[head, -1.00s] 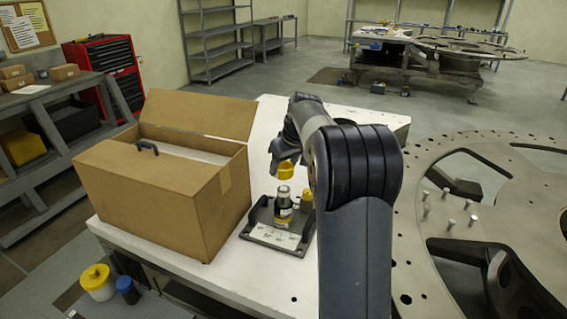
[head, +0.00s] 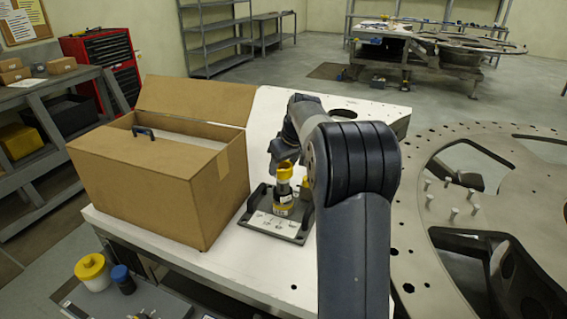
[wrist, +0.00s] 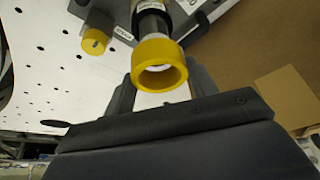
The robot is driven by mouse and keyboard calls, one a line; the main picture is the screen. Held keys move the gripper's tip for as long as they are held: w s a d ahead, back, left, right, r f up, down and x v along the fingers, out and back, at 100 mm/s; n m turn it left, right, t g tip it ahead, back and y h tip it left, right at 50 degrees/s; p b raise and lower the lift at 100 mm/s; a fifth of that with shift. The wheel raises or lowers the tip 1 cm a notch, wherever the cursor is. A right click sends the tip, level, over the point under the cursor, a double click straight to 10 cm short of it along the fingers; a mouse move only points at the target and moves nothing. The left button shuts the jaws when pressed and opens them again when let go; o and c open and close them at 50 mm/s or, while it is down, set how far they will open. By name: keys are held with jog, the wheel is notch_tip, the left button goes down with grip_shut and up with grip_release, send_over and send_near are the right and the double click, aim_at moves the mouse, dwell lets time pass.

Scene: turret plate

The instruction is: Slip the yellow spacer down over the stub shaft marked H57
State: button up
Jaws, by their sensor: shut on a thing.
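The yellow spacer (head: 284,171) is a short ring held by my gripper (head: 284,163). In the wrist view the spacer (wrist: 158,66) sits between the two grey fingers of my gripper (wrist: 158,80). In the head view it appears at the top of a dark upright shaft (head: 282,192) with a yellow-and-white label. The shaft (wrist: 152,22) also shows just beyond the ring in the wrist view. I cannot tell whether the ring is around the shaft's end or just above it. The marking H57 is not legible.
The shaft stands on a dark fixture plate (head: 262,219) on the white table (head: 218,245). Another yellow piece (head: 307,188) stands beside it, partly behind my arm; it shows in the wrist view (wrist: 95,41). A large open cardboard box (head: 150,190) is close on the left.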

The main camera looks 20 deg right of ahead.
aim_at(284, 180)
jog(key=shift+f+b, duration=1.85)
jog(key=shift+f, duration=1.1)
jog(key=o, duration=1.1)
jog(key=v, duration=1)
jog(key=shift+r+b, duration=0.4)
jog(key=shift+b, duration=0.05)
jog(key=shift+s, duration=0.15)
